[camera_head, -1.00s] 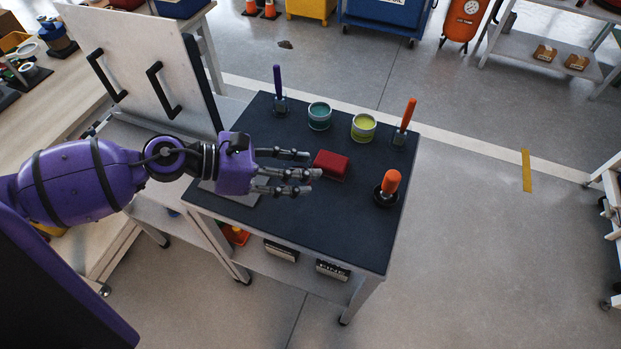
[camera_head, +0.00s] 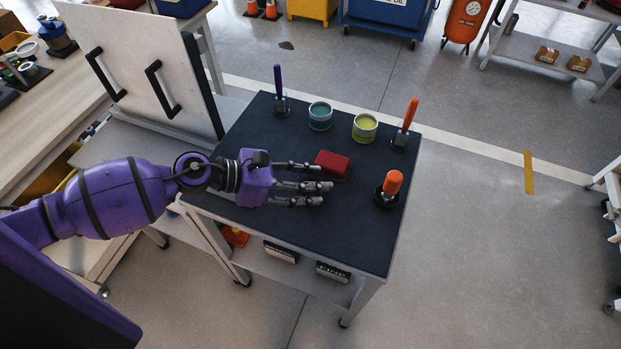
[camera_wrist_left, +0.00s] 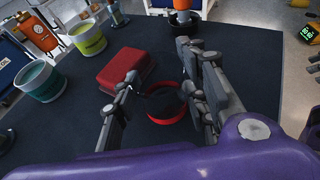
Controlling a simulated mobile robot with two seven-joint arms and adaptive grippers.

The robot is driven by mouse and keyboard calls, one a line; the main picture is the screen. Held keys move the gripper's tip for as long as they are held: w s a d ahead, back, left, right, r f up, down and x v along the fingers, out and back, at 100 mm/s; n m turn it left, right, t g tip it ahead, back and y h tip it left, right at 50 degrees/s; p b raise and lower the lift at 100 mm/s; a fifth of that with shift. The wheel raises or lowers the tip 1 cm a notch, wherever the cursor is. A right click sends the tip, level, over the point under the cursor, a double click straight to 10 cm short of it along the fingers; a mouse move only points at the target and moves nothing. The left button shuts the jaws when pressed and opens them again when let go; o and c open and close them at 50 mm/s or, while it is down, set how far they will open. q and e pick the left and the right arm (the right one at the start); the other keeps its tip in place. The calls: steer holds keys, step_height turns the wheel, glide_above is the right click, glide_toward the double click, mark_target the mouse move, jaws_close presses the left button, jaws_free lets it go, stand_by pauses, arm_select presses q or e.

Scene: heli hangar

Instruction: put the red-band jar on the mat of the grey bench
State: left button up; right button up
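My left gripper (camera_head: 308,184) is open, low over the dark-topped bench (camera_head: 340,235), with its fingers pointing right. In the left wrist view a round, red-rimmed thing with a dark middle (camera_wrist_left: 167,101) lies between the spread fingers (camera_wrist_left: 163,95); it may be the red-band jar. I cannot tell whether the fingers touch it. In the head view the hand hides it. The red box (camera_head: 332,165) sits just beyond the fingertips and also shows in the left wrist view (camera_wrist_left: 126,68). I cannot make out a separate mat.
A teal tin (camera_head: 320,116) and a yellow-green tin (camera_head: 364,128) stand at the back of the bench. A purple-handled tool (camera_head: 279,88) and two orange-handled tools (camera_head: 409,115) (camera_head: 392,183) stand upright near its edges. The front of the top is clear. A white panel (camera_head: 140,70) stands left.

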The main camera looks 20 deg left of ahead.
arm_select(q)
steer(key=o, duration=0.5)
steer(key=shift+r, duration=0.15)
steer(key=v, duration=1.2)
steer(key=shift+s+b, duration=0.1)
steer(key=shift+b, duration=0.25)
